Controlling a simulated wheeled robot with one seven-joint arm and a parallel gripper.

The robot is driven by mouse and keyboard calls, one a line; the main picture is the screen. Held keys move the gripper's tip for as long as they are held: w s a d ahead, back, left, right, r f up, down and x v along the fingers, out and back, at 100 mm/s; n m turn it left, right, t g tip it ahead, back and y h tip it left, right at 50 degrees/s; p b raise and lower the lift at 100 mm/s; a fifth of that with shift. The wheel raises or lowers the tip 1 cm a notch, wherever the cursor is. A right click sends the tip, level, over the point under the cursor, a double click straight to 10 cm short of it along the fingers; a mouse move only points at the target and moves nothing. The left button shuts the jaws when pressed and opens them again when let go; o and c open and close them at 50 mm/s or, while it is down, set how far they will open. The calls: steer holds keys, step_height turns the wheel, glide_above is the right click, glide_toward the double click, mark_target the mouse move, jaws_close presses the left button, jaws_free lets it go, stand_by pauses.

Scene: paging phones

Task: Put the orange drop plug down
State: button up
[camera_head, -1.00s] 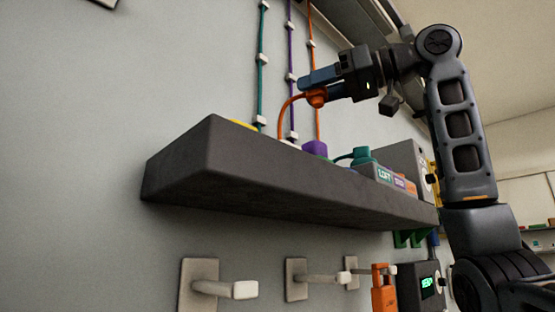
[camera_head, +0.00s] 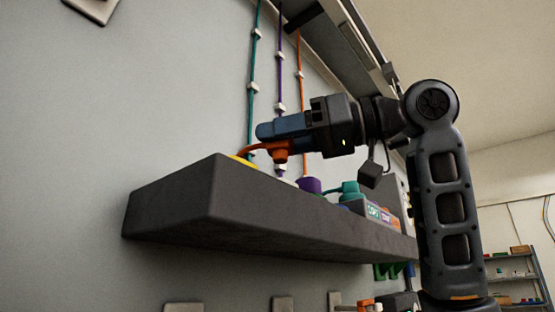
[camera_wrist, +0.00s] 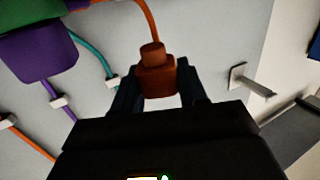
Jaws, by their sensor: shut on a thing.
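The orange drop plug (camera_head: 276,152) is held in my gripper (camera_head: 275,138), above the dark grey shelf (camera_head: 270,218). In the wrist view the orange plug (camera_wrist: 157,76) sits between the fingers of my gripper (camera_wrist: 158,88), with its orange cord running up out of view. My gripper is shut on the plug. In the head view the cord curves down to the left, toward a yellow thing on the shelf. The plug's underside and the shelf top are seen from below, so I cannot tell how large the gap is.
A purple plug (camera_head: 309,185) and a teal plug (camera_head: 349,190) stand on the shelf to the right, beside a labelled block (camera_head: 378,213). Teal, purple and orange cables run up the wall behind. A white hook (camera_wrist: 250,82) shows in the wrist view.

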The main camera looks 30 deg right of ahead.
mark_target(278, 161)
steer(key=shift+a+f, duration=0.3)
steer(key=shift+f, duration=0.1)
steer(key=shift+f+p, duration=0.3)
steer(key=shift+f, duration=1.5)
steer(key=shift+f, duration=0.25)
steer(key=o, duration=1.1)
steer(key=shift+r, duration=0.1)
steer(key=shift+r, duration=0.3)
steer(key=b+v, duration=0.2)
steer(key=v, duration=1)
steer(key=shift+f, duration=0.15)
